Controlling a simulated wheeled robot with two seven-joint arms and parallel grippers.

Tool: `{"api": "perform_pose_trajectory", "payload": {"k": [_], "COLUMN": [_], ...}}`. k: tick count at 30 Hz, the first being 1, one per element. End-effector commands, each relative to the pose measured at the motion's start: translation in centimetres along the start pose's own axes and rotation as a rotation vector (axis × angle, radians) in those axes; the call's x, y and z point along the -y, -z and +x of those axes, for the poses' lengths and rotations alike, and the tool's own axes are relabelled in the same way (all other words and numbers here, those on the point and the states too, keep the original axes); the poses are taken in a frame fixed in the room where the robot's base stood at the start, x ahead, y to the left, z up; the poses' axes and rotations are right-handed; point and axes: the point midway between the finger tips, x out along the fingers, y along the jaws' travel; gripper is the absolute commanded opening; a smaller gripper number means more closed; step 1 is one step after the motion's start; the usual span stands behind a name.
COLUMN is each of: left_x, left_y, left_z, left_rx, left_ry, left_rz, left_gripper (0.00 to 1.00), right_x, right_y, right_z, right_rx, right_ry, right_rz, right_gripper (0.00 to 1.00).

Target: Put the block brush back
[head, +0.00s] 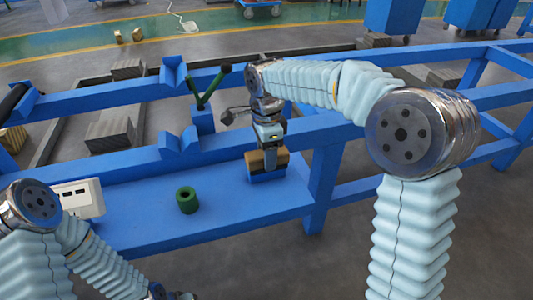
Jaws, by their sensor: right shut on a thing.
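The block brush (256,163) has a tan wooden body and shows under my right gripper. My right gripper (268,148) points down at the right end of the blue bench shelf (225,212) and is shut on the brush. A blue piece (268,177) shows directly below the tan body. I cannot tell whether it is part of the brush or a holder on the shelf, nor whether the brush is resting on it. My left gripper (170,295) is at the bottom edge, mostly cut off, so its jaws cannot be read.
A green ring-shaped part (187,200) stands on the shelf left of the brush. A white box (80,198) sits at the shelf's left end. A green V-shaped stand (208,90) and blue V-blocks (180,143) rise behind. The shelf between ring and brush is clear.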

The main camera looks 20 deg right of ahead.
Motion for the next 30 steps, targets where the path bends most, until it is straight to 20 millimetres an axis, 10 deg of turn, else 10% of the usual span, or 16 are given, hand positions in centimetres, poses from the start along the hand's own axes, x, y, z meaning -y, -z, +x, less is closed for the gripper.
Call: {"api": "perform_pose_trajectory", "payload": {"k": [8, 9, 13, 23, 30], "left_x": [0.1, 0.1, 0.1, -0.1, -0.5], "left_y": [0.0, 0.0, 0.0, 0.0, -0.1], "left_z": [0.2, 0.1, 0.1, -0.2, -0.7], "left_rx": [-0.001, -0.001, -0.001, 0.000, 0.003], "left_ry": [0.000, 0.000, 0.000, 0.000, -0.003], "left_rz": [0.000, 0.000, 0.000, 0.000, 0.003], "left_gripper": [0.00, 0.00, 0.00, 0.00, 0.00], "right_x": [0.0, 0.0, 0.0, 0.0, 0.1], "right_y": [0.0, 0.0, 0.0, 0.0, -0.1], "right_z": [0.3, 0.2, 0.2, -0.2, -4.4], "right_rx": [0.000, 0.000, 0.000, 0.000, 0.000], "right_ry": [0.001, 0.000, 0.000, 0.000, 0.004], "right_rz": [0.000, 0.000, 0.000, 0.000, -0.001], "right_gripper": [0.23, 0.56, 0.76, 0.77, 0.77]}}
